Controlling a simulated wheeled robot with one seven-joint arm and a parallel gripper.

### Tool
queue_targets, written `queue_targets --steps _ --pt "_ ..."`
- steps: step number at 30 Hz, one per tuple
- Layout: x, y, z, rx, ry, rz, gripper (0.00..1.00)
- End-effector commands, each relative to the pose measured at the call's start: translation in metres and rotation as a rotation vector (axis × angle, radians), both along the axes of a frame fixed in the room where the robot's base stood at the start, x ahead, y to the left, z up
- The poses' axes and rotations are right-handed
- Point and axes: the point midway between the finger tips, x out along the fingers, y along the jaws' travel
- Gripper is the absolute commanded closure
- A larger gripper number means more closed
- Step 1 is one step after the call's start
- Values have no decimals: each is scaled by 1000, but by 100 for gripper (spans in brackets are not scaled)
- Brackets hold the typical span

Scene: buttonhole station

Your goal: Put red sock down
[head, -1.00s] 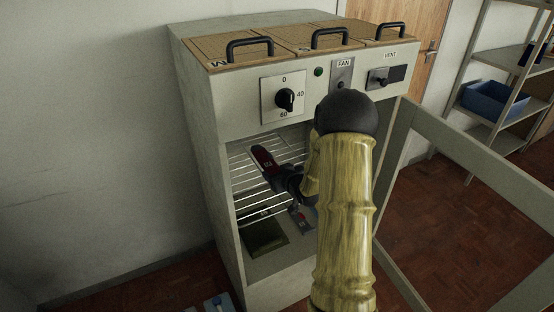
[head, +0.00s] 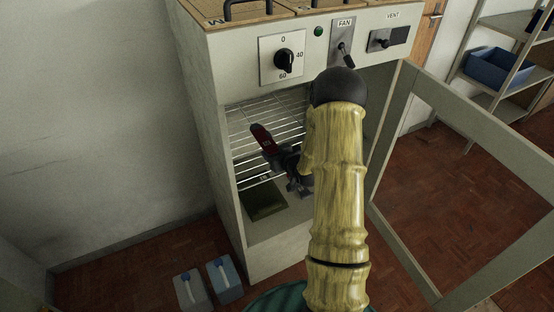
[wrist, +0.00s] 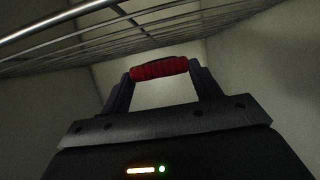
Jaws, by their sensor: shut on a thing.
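The red sock (wrist: 158,68) shows in the wrist view as a short ribbed red roll between the fingertips of my gripper (wrist: 160,70). The fingers are shut on it, and it is held clear of the wire rack (wrist: 120,35), whose bars cross above it in that view. In the head view, my gripper end is inside the open cabinet, partly hidden by my arm. A dark red shape (head: 262,137) with a pale mark stands out at the arm's end; I cannot tell whether it is the sock. The wire rack (head: 287,124) also shows there.
The cabinet (head: 222,150) has side walls around the rack and a dark green panel (head: 265,200) below. Its framed door (head: 470,115) stands open to the right.

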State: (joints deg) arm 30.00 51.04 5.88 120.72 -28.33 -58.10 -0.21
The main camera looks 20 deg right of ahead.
Motion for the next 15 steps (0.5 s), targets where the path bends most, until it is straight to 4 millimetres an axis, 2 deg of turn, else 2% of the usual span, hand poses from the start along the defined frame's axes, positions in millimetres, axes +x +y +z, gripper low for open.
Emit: queue_targets --steps 7,15 --pt "0 2 -34 2 4 2 59" --pt "0 3 -38 0 0 4 59"
